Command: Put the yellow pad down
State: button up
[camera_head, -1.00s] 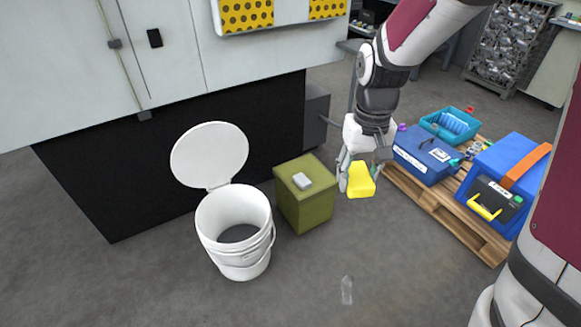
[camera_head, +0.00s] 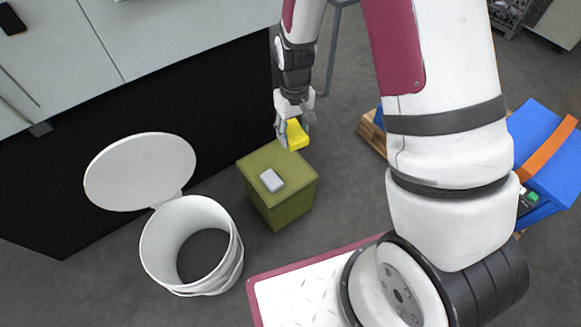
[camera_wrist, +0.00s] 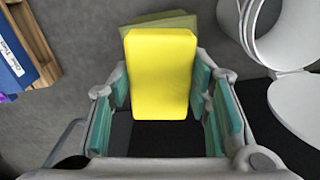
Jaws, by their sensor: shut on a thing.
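The yellow pad (camera_head: 297,135) is held between the fingers of my gripper (camera_head: 292,128). In the wrist view the yellow pad (camera_wrist: 161,72) lies between the teal finger pads of my gripper (camera_wrist: 162,105) and hides much of what is behind it. In the head view the pad appears over the far right corner of the olive-green box (camera_head: 280,203); whether it touches the box I cannot tell. The top of the box (camera_wrist: 165,18) shows past the pad's far end in the wrist view.
A light grey block (camera_head: 272,180) lies on the box top. A white bucket (camera_head: 166,246) with a raised lid (camera_head: 140,172) stands left of the box. A blue case (camera_head: 546,150) is at the right, and part of a wooden pallet (camera_head: 371,130) shows behind my arm.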

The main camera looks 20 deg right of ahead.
notch_tip(320, 180, down, 14)
jog(key=s+n+b, duration=0.1)
jog(key=n+b, duration=0.1)
jog(key=b, duration=0.4)
send_over(292, 169)
notch_tip(292, 169, down, 14)
jog(key=shift+s+a, duration=0.1)
jog(key=shift+a, duration=0.05)
jog(key=shift+f+b, duration=0.9)
jog(key=shift+f, duration=0.9)
jog(key=shift+r, duration=0.1)
jog(key=o, duration=0.6)
jog(key=shift+f, duration=0.2)
jog(key=shift+c, duration=0.2)
jog(key=o, duration=0.4)
jog(key=shift+o, duration=0.2)
